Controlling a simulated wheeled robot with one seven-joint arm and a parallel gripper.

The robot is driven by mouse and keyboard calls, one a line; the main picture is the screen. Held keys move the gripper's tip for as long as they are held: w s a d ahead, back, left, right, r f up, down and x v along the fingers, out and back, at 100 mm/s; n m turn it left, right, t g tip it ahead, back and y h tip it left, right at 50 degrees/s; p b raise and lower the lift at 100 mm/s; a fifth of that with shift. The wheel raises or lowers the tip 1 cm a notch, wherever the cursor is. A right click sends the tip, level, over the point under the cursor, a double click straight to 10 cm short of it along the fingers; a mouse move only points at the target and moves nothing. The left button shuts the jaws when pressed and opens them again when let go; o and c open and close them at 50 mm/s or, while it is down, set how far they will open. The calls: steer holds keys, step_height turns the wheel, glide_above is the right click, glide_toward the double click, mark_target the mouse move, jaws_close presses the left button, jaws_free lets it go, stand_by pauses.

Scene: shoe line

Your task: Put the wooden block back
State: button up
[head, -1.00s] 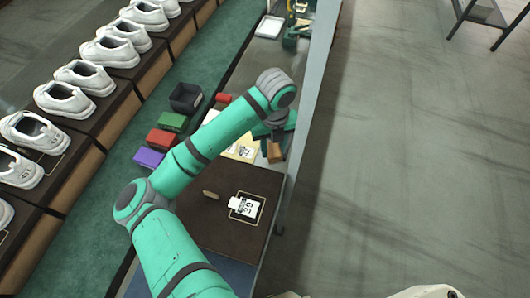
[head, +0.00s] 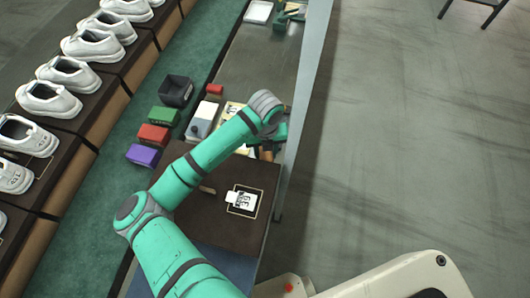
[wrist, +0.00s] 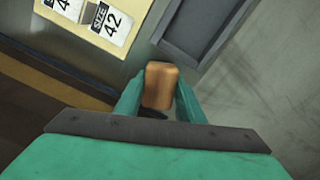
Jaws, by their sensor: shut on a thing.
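The wooden block (wrist: 159,86) is orange-brown with rounded edges. In the wrist view it sits between the two green fingers of my gripper (wrist: 158,100), which is shut on it. In the head view my gripper (head: 268,146) is beyond the far edge of the dark brown board (head: 225,225), and the block (head: 266,155) shows only in part below it. In the wrist view a dark grey tray (wrist: 172,52) lies just past the block, to the upper right. I cannot tell whether the block touches anything beneath it.
A cream card with size 42 labels (wrist: 122,22) lies left of the tray. A size 39 label (head: 242,200) is on the brown board. Purple (head: 143,155), red (head: 152,135), green (head: 164,116) and black (head: 176,91) bins line the left. White shoes (head: 50,98) stand farther left.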

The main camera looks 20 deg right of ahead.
mark_target(266, 153)
steer(key=shift+f, duration=0.15)
steer(key=o, duration=0.9)
steer(key=shift+s+f, duration=0.1)
step_height(266, 153, up, 12)
steer(key=shift+d+r, duration=0.1)
steer(key=shift+r, duration=0.05)
stand_by(0.4)
